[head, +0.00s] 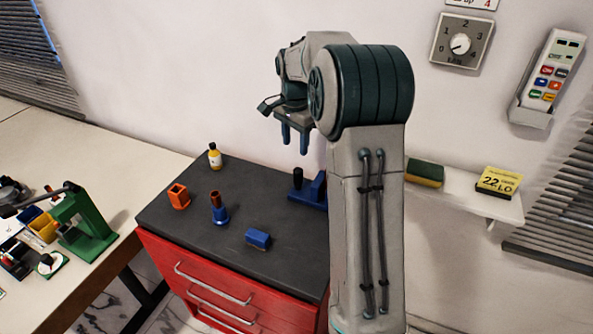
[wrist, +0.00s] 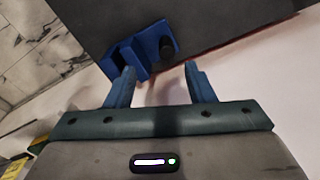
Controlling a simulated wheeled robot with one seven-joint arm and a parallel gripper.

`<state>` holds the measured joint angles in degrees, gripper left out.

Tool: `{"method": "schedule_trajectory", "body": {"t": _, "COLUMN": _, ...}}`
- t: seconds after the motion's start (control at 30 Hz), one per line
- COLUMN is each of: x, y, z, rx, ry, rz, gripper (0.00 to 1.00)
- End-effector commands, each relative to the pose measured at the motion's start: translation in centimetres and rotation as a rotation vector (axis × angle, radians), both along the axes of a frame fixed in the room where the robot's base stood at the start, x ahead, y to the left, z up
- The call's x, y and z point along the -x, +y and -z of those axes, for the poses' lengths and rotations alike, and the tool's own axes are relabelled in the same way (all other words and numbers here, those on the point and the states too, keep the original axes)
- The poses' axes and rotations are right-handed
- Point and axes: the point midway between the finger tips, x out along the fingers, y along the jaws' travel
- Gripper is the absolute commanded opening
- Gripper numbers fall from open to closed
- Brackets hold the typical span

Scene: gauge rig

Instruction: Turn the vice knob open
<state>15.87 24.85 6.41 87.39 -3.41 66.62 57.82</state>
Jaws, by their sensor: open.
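The blue vice (head: 318,190) stands at the back right of the dark cabinet top, partly hidden behind my arm. Its black knob (head: 297,178) is on its left side in the head view. In the wrist view the blue vice (wrist: 146,50) and the round black knob (wrist: 167,47) show beyond my fingertips. My gripper (head: 295,146) points down above the vice, open and empty. In the wrist view there is clear space between the two blue fingers (wrist: 160,75), and they appear apart from the knob.
The dark cabinet top (head: 170,215) also holds an orange block (head: 179,196), a blue post with a brown top (head: 219,212), a blue block (head: 258,239) and a yellow bottle (head: 214,157). A wall shelf (head: 455,190) is at right. A green press (head: 85,220) stands on the left bench.

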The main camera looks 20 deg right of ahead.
Motion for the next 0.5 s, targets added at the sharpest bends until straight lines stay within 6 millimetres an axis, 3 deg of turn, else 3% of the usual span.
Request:
{"method": "schedule_trajectory", "body": {"t": 0.1, "x": -1.4, "y": -1.1, "z": 0.5, "rx": -0.009, "ry": 0.012, "rz": 0.069, "gripper": 0.49}}
{"method": "schedule_trajectory", "body": {"t": 0.33, "x": -2.1, "y": -1.6, "z": 1.6, "rx": -0.014, "ry": 0.021, "rz": 0.115, "gripper": 0.49}}
{"method": "schedule_trajectory", "body": {"t": 0.5, "x": -2.0, "y": -1.6, "z": 4.1, "rx": -0.016, "ry": 0.023, "rz": 0.115, "gripper": 0.49}}
